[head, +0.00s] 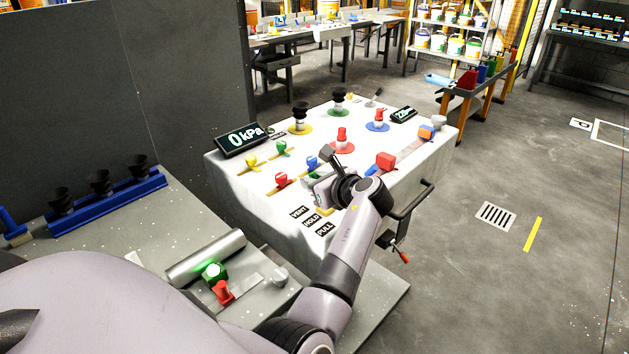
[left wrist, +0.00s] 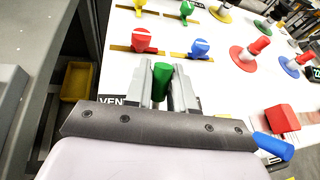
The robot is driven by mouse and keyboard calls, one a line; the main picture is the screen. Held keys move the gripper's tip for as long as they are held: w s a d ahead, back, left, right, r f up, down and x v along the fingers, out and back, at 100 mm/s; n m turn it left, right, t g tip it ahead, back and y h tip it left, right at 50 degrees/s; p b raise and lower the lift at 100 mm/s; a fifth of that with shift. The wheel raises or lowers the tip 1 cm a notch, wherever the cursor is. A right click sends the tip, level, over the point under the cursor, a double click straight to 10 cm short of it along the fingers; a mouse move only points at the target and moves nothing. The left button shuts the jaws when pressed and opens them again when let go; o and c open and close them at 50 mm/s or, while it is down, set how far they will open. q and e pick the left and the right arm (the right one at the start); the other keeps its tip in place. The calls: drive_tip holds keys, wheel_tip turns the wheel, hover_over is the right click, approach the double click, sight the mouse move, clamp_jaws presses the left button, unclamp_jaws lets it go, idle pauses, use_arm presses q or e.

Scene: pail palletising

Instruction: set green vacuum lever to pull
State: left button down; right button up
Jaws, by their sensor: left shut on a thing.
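My left gripper (head: 322,190) reaches over the white console (head: 238,187) from the front right. In the left wrist view, its two fingers (left wrist: 162,88) are shut around the green vacuum lever (left wrist: 162,78), with the green handle between them. The labels VENT (head: 301,212), HOLD (head: 312,221) and PULL (head: 325,230) stand in a row at the console's front edge. The VENT label (left wrist: 111,100) shows partly beside the left finger in the wrist view. A display (head: 241,140) reads 0 kPa. My right gripper is not in view.
Red (head: 282,181), blue (head: 312,163), yellow (head: 251,161) and green (head: 281,148) small knobs stand in slots close by. A red block handle (head: 386,161) is right of the wrist. A dark rail (head: 415,200) runs along the console's right side.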

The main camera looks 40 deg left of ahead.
use_arm(q)
drive_tip(key=shift+d+r+y, duration=0.15)
drive_tip(key=shift+d+y, duration=0.2)
drive_tip(key=shift+y, duration=0.45)
drive_tip(key=shift+d+t+y+b, duration=0.3)
drive_tip(key=shift+d+y+b, duration=0.05)
drive_tip(key=shift+y, duration=0.35)
drive_tip(key=d+y+b, duration=0.1)
drive_tip(key=m+y+b, duration=0.1)
drive_tip(key=shift+s+d+r+t+y, duration=0.15)
drive_tip(key=shift+d+r+t+y, duration=0.05)
drive_tip(key=shift+d+t+y, duration=0.2)
drive_tip(key=shift+d+r+y+b, duration=0.1)
drive_tip(key=shift+d+y+b, duration=0.1)
drive_tip(key=shift+y+b, duration=0.3)
